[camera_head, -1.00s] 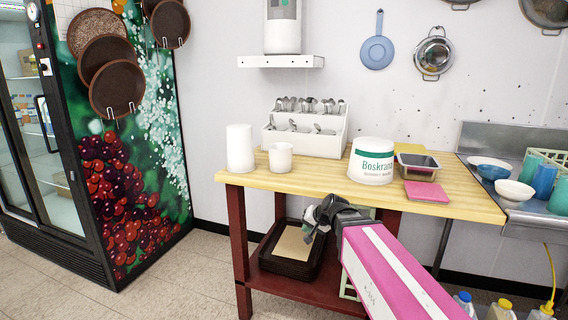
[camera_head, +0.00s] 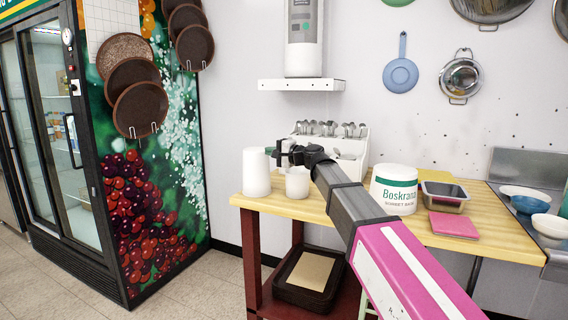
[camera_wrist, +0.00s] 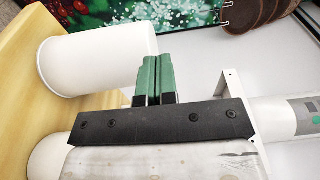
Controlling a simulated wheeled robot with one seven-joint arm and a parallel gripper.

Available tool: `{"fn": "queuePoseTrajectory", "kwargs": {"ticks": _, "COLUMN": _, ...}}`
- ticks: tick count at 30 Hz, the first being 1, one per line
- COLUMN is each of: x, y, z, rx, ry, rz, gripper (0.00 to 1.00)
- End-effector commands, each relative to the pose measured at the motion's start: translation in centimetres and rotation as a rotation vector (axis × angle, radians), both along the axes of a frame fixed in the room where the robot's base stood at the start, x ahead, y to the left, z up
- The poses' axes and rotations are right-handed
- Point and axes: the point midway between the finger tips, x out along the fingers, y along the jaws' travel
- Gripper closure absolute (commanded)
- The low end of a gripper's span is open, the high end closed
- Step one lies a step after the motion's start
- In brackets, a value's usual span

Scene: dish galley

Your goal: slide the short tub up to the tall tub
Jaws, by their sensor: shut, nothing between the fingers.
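The tall tub (camera_head: 256,174) is a plain white cylinder upright at the table's left end. The short tub (camera_head: 297,185) is white and upright just to its right, with a narrow gap between them. My gripper (camera_head: 279,153) is shut and empty, above the short tub and near the tall tub's top; the arm hides part of the short tub. In the wrist view, the green fingers of my gripper (camera_wrist: 155,58) are together beside the tall tub's (camera_wrist: 95,62) upper end. The short tub (camera_wrist: 44,157) is partly hidden behind my gripper's dark bracket.
A white cutlery holder (camera_head: 352,147) stands behind the short tub. A large lettered Boskrana tub (camera_head: 394,195), a pink block (camera_head: 453,225) and a metal pan (camera_head: 444,196) lie to the right on the wooden table (camera_head: 330,213). A wall shelf (camera_head: 300,85) hangs above.

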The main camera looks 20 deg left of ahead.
Motion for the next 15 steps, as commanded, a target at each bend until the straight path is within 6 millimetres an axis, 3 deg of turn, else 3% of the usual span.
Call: {"fn": "queuePoseTrajectory", "kwargs": {"ticks": 15, "x": 5.6, "y": -8.2, "z": -0.1, "rx": -0.002, "ry": -0.002, "rz": -0.003, "gripper": 1.0}}
